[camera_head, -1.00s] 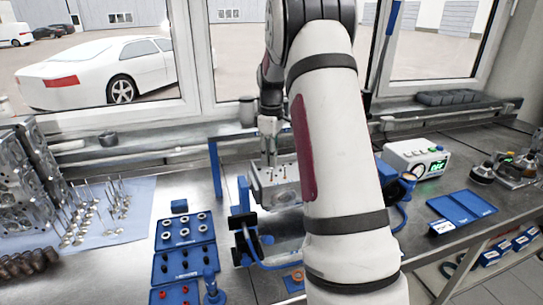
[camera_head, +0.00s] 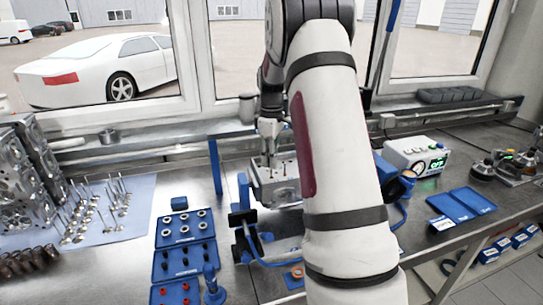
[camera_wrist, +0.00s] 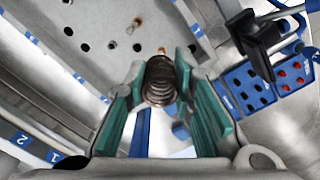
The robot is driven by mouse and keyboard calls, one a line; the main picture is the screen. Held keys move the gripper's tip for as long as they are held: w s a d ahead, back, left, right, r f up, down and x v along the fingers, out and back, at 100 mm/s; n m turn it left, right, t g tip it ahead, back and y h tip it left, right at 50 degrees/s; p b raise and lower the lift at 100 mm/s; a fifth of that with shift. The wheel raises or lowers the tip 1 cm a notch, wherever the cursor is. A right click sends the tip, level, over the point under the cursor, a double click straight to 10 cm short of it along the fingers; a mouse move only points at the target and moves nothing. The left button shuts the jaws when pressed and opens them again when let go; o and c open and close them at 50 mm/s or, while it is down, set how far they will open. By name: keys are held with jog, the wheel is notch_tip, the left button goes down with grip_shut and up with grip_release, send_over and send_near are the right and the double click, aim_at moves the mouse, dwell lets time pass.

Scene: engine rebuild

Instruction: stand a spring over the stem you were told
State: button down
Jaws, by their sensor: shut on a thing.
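My gripper (camera_wrist: 160,95) has green finger pads and is shut on a dark coiled spring (camera_wrist: 160,82). A copper-coloured stem tip (camera_wrist: 161,50) shows just past the spring's edge in the wrist view; I cannot tell whether the spring is around that stem or only near it. Another stem (camera_wrist: 135,25) stands on the grey cylinder head (camera_wrist: 100,18), among dark holes. In the head view my gripper (camera_head: 268,158) points down at the cylinder head (camera_head: 283,190), which is held at a blue fixture. The spring is too small to make out there.
A blue tray (camera_head: 203,240) of rings and small parts lies left of the fixture (camera_head: 243,192). A white meter (camera_head: 415,157) and a flat blue case (camera_head: 462,204) are to the right. My arm hides part of the bench.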

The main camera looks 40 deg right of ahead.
jog(key=shift+f, duration=2.15)
dwell(0.4)
jog(key=c, duration=1.3)
grip_release()
jog(key=shift+a, duration=0.1)
notch_tip(320, 180, up, 12)
